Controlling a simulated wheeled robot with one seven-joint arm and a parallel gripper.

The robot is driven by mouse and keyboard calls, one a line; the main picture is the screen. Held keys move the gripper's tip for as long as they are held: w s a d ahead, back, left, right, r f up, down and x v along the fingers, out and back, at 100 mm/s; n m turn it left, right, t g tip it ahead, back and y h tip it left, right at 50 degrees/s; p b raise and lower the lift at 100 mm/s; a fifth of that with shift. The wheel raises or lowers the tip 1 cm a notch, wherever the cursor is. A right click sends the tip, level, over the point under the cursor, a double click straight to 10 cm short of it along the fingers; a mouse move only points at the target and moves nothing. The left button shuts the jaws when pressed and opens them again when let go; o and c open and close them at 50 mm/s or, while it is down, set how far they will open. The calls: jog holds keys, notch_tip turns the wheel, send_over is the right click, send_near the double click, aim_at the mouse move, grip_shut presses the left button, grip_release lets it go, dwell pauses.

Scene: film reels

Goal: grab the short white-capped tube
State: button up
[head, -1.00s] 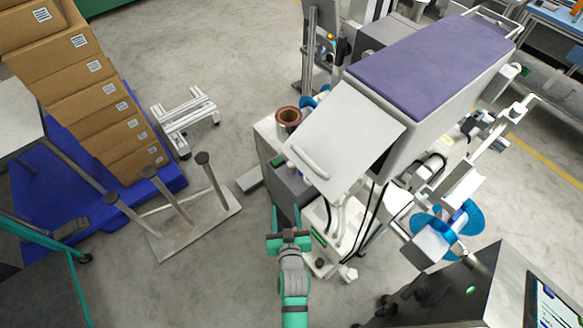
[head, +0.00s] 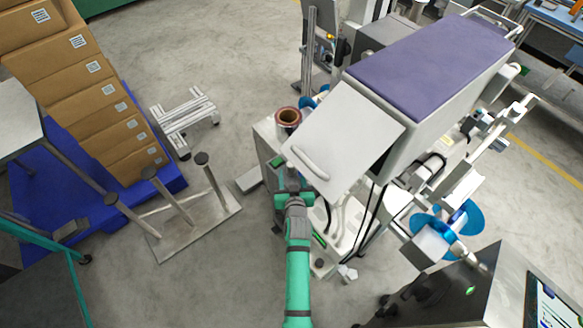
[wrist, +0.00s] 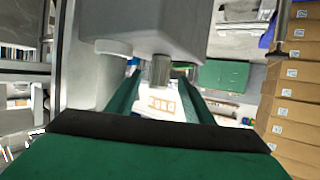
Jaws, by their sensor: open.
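I cannot clearly pick out the short white-capped tube in either view. In the head view, my gripper (head: 290,190) is at the front of the white machine, beside the lower edge of its tilted light-grey cover (head: 345,135), which partly hides the space behind. In the wrist view, the two green fingers of my gripper (wrist: 159,78) are spread apart. A short grey ribbed cylinder (wrist: 161,70) shows between them, below a light-grey housing. I cannot tell whether it lies within reach of the fingers or farther off. Nothing is visibly held.
A brown reel (head: 288,116) sits on the machine's left corner. The purple-topped housing (head: 430,65) is behind the cover. Black cables (head: 375,205) hang to the right.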

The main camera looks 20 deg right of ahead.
aim_at(291, 170)
jog(key=x, duration=0.5)
jog(key=shift+d+r, duration=0.1)
jog(key=shift+r, duration=0.05)
jog(key=c, duration=1.1)
jog(key=shift+c, duration=0.2)
